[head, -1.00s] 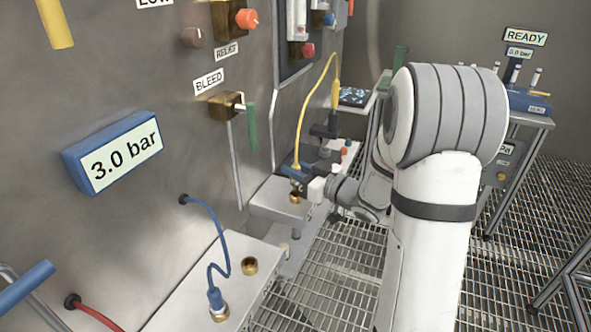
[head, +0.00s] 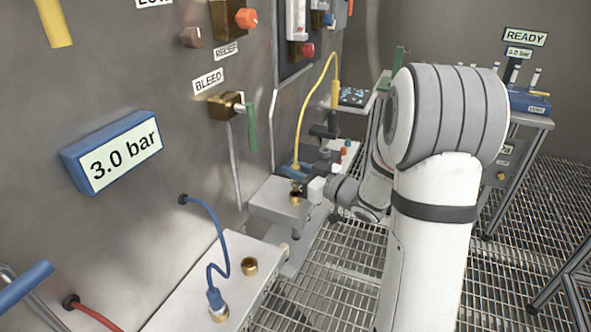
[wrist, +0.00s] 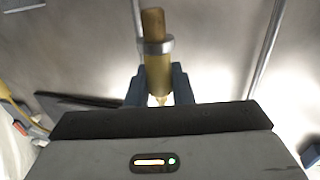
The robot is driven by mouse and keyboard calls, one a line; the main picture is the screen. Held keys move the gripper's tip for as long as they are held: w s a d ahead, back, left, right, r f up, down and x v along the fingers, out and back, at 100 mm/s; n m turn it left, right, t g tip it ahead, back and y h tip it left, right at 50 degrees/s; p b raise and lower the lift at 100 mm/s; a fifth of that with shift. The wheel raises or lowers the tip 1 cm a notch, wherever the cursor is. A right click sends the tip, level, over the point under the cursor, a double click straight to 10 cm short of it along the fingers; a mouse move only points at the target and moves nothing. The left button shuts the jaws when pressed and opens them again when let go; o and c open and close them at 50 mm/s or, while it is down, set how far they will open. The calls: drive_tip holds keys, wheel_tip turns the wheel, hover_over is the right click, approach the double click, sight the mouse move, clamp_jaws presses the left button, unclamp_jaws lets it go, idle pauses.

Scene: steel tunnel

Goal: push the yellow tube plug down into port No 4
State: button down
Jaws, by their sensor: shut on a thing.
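The yellow tube (head: 300,118) arches from a yellow fitting on the far side down to my gripper (head: 294,170). My gripper is shut on the tube plug (wrist: 156,62), a brass-yellow body with a grey collar, between blue fingertips in the wrist view. The plug's lower tip is hidden in the head view by the fingers. A brass port (head: 296,197) on a steel block lies just below my gripper. I cannot read a port number, nor tell if the plug touches the port.
A nearer block holds an open brass port (head: 250,266) and a blue tube's plug (head: 215,300) in another port. The panel wall with a green-handled bleed valve (head: 250,125) and a 3.0 bar display (head: 112,152) stands at left. Grating floor (head: 330,290) lies at right.

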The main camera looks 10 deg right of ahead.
drive_tip(key=shift+f+b, duration=1.35)
drive_tip(key=shift+f, duration=0.3)
drive_tip(key=c, duration=1.2)
unclamp_jaws()
drive_tip(key=v, duration=0.7)
drive_tip(key=shift+s+d+p, duration=0.25)
drive_tip(key=shift+s+p, duration=0.05)
drive_tip(key=shift+p, duration=0.05)
